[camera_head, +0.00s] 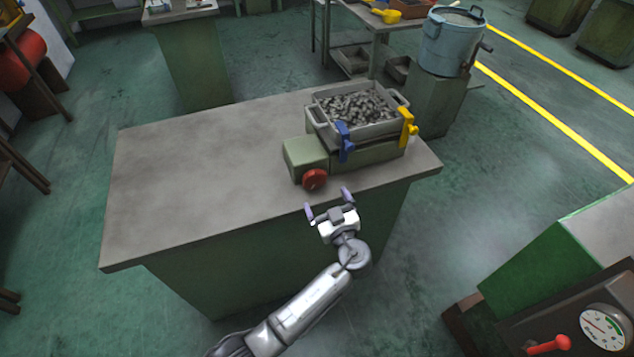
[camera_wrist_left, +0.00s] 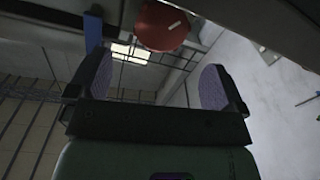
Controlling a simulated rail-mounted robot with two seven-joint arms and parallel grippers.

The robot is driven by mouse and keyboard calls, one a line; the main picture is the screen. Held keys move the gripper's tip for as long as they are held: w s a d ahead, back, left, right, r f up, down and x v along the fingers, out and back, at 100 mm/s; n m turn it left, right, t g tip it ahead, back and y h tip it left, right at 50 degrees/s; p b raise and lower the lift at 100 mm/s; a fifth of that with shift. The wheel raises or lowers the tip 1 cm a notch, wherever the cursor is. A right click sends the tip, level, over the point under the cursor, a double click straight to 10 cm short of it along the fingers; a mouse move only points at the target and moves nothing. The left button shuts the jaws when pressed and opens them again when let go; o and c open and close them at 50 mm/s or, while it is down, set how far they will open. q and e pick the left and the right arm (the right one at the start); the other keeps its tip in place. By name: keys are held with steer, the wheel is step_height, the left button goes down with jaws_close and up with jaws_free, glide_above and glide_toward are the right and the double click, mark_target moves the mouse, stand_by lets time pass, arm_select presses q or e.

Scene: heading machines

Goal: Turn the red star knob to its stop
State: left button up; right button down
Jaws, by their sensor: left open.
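The red star knob (camera_head: 314,179) is on the front of a green machine (camera_head: 306,157) on the grey table. It also shows at the top of the left wrist view (camera_wrist_left: 162,25), with a short white mark on its face. My left gripper (camera_head: 328,200) is open and empty just in front of the knob, apart from it. In the left wrist view its two purple-padded fingers (camera_wrist_left: 158,85) stand apart, with the knob beyond their tips. My right gripper is in neither view.
A tray of metal parts (camera_head: 358,104) sits on the machine, with a blue lever (camera_head: 345,142) and a yellow lever (camera_head: 408,128) at its front. The table's left part (camera_head: 190,180) is clear. A panel with a gauge (camera_head: 604,328) stands at the lower right.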

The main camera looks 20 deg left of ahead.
mark_target(317, 182)
arm_select(q)
steer(key=shift+x, duration=3.55)
steer(key=shift+f, duration=0.1)
steer(key=c, duration=0.9)
steer(key=shift+f+m+b, duration=0.15)
steer(key=shift+m+b, duration=0.7)
steer(key=shift+m, duration=0.05)
steer(key=m, duration=0.3)
steer(key=shift+m+b, duration=0.35)
steer(key=shift+m, duration=0.05)
steer(key=o, duration=0.9)
